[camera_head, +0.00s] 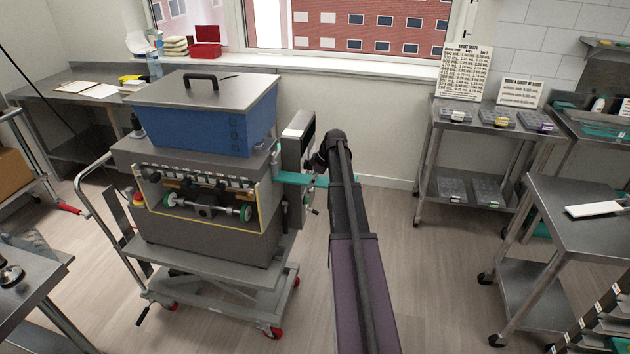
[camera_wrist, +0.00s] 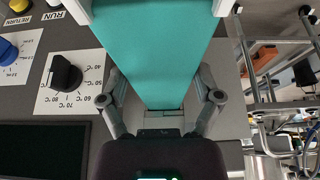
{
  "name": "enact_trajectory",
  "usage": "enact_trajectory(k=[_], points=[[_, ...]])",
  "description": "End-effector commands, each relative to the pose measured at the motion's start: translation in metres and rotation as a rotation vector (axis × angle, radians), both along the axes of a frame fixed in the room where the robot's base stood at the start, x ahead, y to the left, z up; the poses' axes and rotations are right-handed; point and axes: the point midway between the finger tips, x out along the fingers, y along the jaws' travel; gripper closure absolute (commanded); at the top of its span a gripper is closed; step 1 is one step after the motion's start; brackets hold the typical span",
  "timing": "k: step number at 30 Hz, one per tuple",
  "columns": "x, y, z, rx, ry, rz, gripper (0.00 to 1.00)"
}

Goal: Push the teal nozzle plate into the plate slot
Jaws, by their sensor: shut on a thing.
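The teal nozzle plate (camera_head: 300,178) sticks out of the right side of the depositor (camera_head: 200,190) in the head view. In the wrist view the plate (camera_wrist: 155,45) runs from between my fingers toward the top edge, beside the control panel. My gripper (camera_wrist: 160,88) is shut on the plate near its outer end. The plate slot is not clearly visible, so I cannot tell how deep the plate sits.
A black temperature knob (camera_wrist: 65,73) and a dark screen (camera_wrist: 42,150) are close on the left in the wrist view. A blue hopper (camera_head: 205,115) tops the depositor. A steel table (camera_head: 575,215) stands right; the floor between is free.

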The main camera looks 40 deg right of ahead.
Motion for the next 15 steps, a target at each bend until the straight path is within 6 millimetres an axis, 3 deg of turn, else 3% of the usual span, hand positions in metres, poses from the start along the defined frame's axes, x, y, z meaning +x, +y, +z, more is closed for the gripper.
enact_trajectory(k=[15], points=[[0.0099,0.0084,0.0001,0.000,0.000,0.000,0.79]])
